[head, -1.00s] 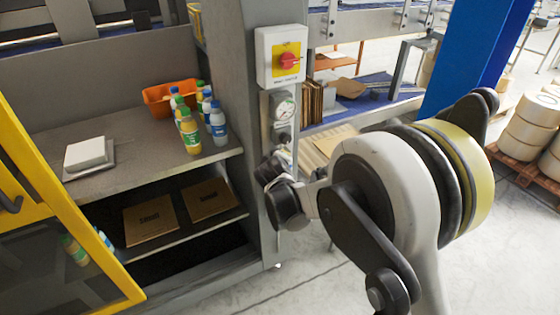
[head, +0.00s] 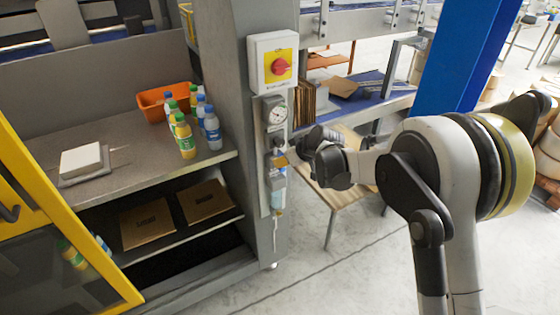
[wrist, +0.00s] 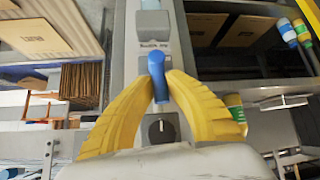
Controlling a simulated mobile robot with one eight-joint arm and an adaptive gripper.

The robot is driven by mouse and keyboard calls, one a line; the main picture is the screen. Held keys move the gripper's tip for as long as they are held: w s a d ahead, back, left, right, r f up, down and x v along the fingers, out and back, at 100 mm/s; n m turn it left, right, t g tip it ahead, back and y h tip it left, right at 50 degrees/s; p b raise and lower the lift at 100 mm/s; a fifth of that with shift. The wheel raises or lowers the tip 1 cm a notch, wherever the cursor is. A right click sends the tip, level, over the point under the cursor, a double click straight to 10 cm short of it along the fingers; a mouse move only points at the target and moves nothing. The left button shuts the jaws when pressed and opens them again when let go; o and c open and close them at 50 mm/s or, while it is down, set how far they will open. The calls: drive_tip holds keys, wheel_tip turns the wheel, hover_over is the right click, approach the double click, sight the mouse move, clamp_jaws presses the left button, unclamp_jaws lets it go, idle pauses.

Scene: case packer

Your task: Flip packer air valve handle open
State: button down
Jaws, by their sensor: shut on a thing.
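The air valve handle (wrist: 157,80) is a blue lever on the grey panel of the packer's column. In the wrist view it lies lengthwise along the panel, between the yellow fingers of my gripper (wrist: 157,82). The fingertips close on it from both sides.
The red and yellow main switch (head: 280,67) is above the gauge. A clear filter bowl (head: 278,198) hangs below my gripper. Bottles (head: 186,140) and an orange bin (head: 165,101) stand on the shelf at left. A wooden table (head: 340,175) is behind my wrist.

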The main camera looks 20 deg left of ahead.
drive_tip(key=shift+w+d+g, duration=0.1)
drive_tip(key=shift+g, duration=0.3)
drive_tip(key=c, duration=1.4)
unclamp_jaws()
drive_tip(key=shift+f, duration=0.1)
drive_tip(key=shift+o, duration=0.2)
drive_tip(key=v, duration=1.2)
drive_tip(key=shift+d, duration=0.15)
